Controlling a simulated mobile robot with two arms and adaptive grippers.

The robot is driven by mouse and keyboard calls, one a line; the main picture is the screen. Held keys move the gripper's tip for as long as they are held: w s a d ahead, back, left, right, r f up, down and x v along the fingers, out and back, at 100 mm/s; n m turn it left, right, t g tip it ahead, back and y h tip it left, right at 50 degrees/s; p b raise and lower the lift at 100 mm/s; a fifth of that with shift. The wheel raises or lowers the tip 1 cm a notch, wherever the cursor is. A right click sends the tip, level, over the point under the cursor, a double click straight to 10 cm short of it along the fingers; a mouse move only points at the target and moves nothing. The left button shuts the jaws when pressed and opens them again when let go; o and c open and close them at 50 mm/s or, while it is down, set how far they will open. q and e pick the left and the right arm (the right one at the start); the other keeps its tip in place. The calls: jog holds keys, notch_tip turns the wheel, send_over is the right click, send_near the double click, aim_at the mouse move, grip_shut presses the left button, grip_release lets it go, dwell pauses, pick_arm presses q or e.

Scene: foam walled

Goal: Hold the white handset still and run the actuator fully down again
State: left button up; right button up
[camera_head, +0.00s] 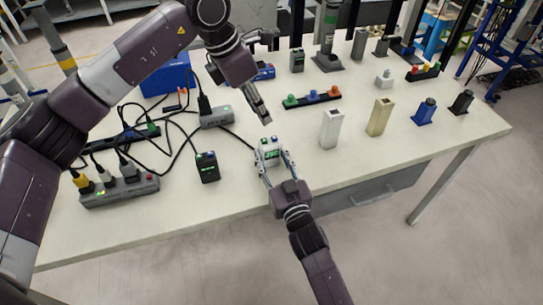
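The white handset (268,149) stands near the table's front edge, with a small green-lit display on its face. My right gripper (271,163) comes from the front, its two fingers on either side of the handset, closed around it. My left gripper (266,119) points down just above and behind the handset's top, its fingers together with nothing visible between them. A small gap seems to separate the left fingertips from the handset. No separate actuator is clearly made out; the handset's buttons are too small to tell apart.
A black handset (207,167) stands to the left, near a grey power strip (119,190) and tangled black cables. A white block (331,129) and a beige block (379,117) stand to the right. A strip with coloured knobs (312,98) lies behind. The table's front right is clear.

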pick_arm(q)
jog(key=shift+c, duration=0.4)
pick_arm(e)
jog(key=c, duration=0.7)
pick_arm(q)
grip_shut()
pick_arm(e)
jog(key=shift+o, duration=0.2)
